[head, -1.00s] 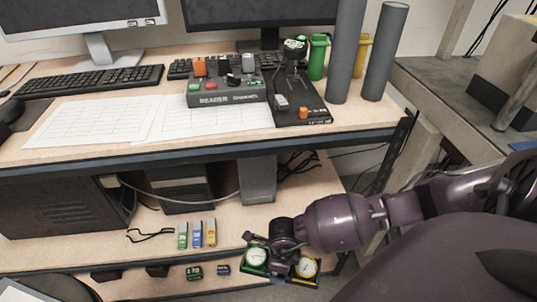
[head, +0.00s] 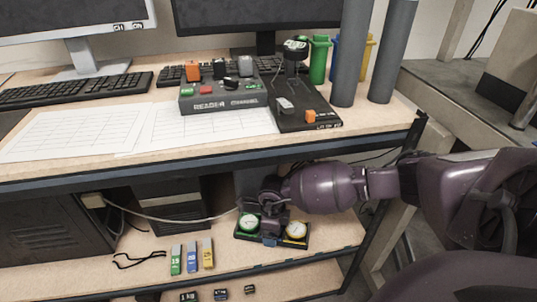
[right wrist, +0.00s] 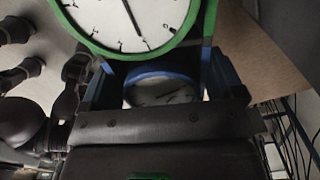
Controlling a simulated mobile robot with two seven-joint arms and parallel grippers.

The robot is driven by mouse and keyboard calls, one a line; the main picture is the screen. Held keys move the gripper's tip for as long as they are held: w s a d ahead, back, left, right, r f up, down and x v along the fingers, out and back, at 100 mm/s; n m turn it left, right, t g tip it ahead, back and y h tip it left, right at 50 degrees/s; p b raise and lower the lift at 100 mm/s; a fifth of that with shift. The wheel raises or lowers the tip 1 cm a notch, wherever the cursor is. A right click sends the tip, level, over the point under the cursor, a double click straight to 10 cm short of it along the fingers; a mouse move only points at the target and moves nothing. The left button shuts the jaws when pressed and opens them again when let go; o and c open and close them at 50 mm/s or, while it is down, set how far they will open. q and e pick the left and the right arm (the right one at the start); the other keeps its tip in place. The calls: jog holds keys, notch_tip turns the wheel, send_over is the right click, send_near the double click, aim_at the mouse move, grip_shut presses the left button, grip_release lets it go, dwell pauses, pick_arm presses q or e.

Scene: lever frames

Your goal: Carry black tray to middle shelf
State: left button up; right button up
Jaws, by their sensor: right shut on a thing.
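The black tray (head: 244,237) is in the head view at the right part of the middle shelf (head: 325,232). It carries a green-rimmed dial (head: 249,223) and a yellow-rimmed dial (head: 296,230). My right gripper (head: 270,238) is shut on the tray between these dials, from above. I cannot tell whether the tray touches the shelf or hangs just above it. In the right wrist view, the green-rimmed dial (right wrist: 130,22) is close and a blue-rimmed dial (right wrist: 160,90) shows behind it; the grip itself is mostly hidden. My left gripper is out of view.
Green, blue and yellow labelled blocks (head: 192,257) and a black cord (head: 138,259) lie left of the tray. A dark box (head: 178,205) stands behind. Small dark items (head: 220,294) lie on the lower shelf.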

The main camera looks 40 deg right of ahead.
jog(key=shift+w+d, duration=0.25)
jog(key=shift+w, duration=0.2)
jog(key=shift+f, duration=0.35)
jog(key=shift+f+b, duration=0.35)
jog(key=shift+b, duration=0.05)
jog(key=shift+w+f, duration=0.1)
jog(key=shift+f, duration=0.55)
jog(key=f+b, duration=0.2)
jog(key=f, duration=0.2)
jog(key=shift+s, duration=0.2)
jog(key=shift+w+d+f, duration=0.1)
jog(key=shift+w+f, duration=0.05)
jog(key=shift+f, duration=0.1)
jog(key=shift+w, duration=0.2)
jog(key=shift+r, duration=0.25)
jog(key=shift+f, duration=0.15)
jog(key=o, duration=0.8)
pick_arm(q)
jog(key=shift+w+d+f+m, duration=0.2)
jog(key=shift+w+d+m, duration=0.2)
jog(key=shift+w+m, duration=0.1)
